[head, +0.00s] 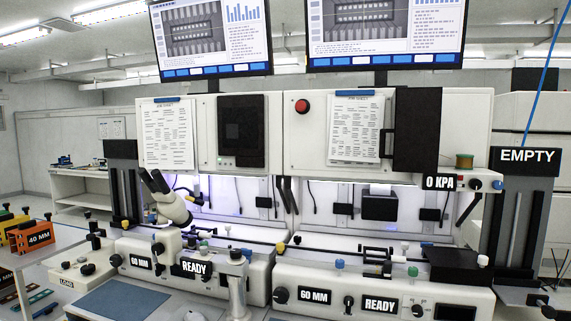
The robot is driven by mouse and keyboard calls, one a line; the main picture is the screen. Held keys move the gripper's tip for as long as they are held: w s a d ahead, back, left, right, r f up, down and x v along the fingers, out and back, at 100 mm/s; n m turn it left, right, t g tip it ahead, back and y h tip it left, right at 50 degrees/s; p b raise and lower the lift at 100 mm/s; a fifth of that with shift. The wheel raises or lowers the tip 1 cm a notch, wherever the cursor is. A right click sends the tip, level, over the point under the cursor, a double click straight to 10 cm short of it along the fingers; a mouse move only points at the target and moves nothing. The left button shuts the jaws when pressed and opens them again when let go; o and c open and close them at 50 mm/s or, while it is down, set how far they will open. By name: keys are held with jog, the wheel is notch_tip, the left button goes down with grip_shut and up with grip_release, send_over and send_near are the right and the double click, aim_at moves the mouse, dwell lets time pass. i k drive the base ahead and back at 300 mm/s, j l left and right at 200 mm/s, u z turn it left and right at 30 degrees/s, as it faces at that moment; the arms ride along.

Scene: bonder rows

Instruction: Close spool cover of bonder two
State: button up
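Two white bonders stand side by side, and I see no number on either. On the left bonder (178,262), a dark cover (241,131) with a small green light lies flat against the upper front. On the right bonder (330,282), a black panel (417,130) stands out from the upper front and looks swung open; I cannot tell for sure that it is the spool cover. A copper-coloured spool (464,160) sits to its right, above a dark knob. My gripper is not in view.
A microscope (171,203) juts out in front of the left bonder. Two monitors (384,32) hang above. An "EMPTY" sign (526,156) tops a dark column at right. A "0 KPA" display (440,183) sits below the black panel. Orange bins (32,236) stand at far left.

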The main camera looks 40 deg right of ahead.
aim_at(415, 131)
jog(key=i+j, duration=0.6)
jog(key=i, duration=0.2)
jog(key=z, duration=0.45)
jog(key=i+j+z, duration=0.1)
jog(key=z, duration=0.3)
jog(key=j+z, duration=0.1)
jog(key=z, duration=0.35)
jog(key=i+j+z, duration=0.1)
jog(key=z, duration=0.35)
